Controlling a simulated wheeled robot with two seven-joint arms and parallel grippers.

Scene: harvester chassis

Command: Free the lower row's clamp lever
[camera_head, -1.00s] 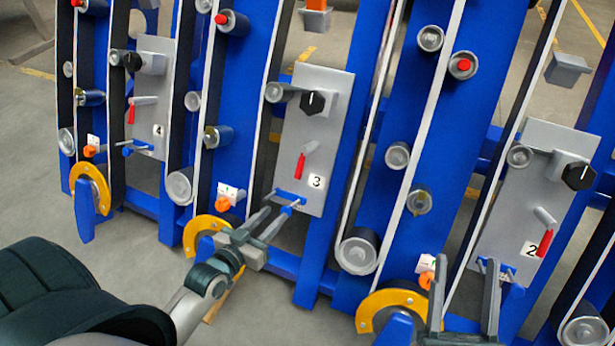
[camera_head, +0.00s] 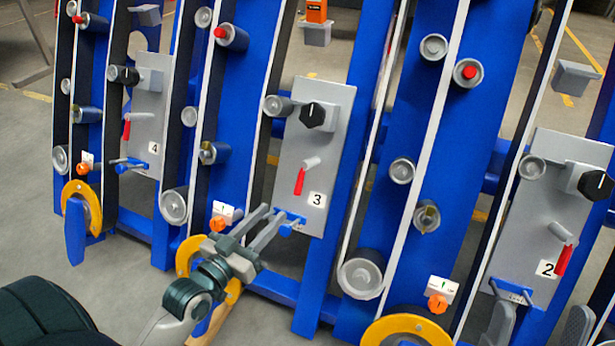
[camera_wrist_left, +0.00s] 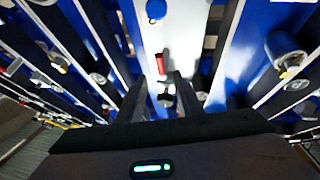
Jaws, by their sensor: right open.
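Grey panel 3 (camera_head: 322,150) stands upright in the middle of the head view. It carries a lever with a red handle (camera_head: 299,181) and, at its lower edge, a small blue bracket (camera_head: 290,222). I cannot tell which part is the clamp lever. My left gripper (camera_head: 279,213) is at that bracket with its two fingers apart; contact is unclear. In the left wrist view, my fingers (camera_wrist_left: 160,85) stand apart with a small dark part (camera_wrist_left: 166,98) between them. My right gripper (camera_head: 540,328) is open at the bottom right, below panel 2 (camera_head: 528,215), and is partly cut off.
Panel 4 (camera_head: 148,105) stands at the left. Blue uprights, belts, rollers and yellow half-rings (camera_head: 407,330) crowd the frame. An orange knob (camera_head: 219,224) with a white tag sits just above my left gripper. Grey floor is open at the left.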

